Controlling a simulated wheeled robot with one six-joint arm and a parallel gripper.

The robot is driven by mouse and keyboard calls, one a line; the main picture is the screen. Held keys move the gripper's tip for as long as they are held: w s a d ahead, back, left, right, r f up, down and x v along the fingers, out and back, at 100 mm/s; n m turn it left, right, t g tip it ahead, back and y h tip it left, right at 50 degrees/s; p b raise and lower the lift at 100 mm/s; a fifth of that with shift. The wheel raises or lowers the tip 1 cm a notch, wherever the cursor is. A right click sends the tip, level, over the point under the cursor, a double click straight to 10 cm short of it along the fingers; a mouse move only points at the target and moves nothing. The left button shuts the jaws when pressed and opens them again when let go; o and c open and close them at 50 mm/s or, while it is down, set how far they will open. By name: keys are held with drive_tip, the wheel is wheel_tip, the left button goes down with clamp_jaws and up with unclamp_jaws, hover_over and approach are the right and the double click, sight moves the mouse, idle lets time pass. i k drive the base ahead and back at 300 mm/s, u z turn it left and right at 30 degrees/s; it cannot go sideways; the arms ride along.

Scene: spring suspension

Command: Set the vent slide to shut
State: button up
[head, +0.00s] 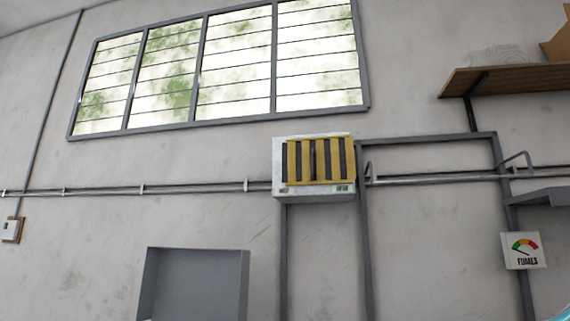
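The vent (279,166) is a white box on the wall, a little right of the middle of the head view. Its front carries a yellow slide plate (320,161) with several dark vertical slots between yellow bars. A small dark upright piece, perhaps a handle, shows near the plate's middle. A small reddish mark sits at the box's lower left and a green label (345,188) at its lower right; I cannot read them. My gripper is not in view.
A FUMES dial (524,250) hangs at the right. A wooden shelf (515,78) and a grey ledge (545,196) jut out at right. Pipes (205,190) run along the wall beside the vent. A grey open box (197,252) stands below left. A window (220,65) is above.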

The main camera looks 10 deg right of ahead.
sight(350, 159)
drive_tip(key=u, duration=0.75)
drive_tip(key=i, duration=1.4)
drive_tip(key=z, duration=0.2)
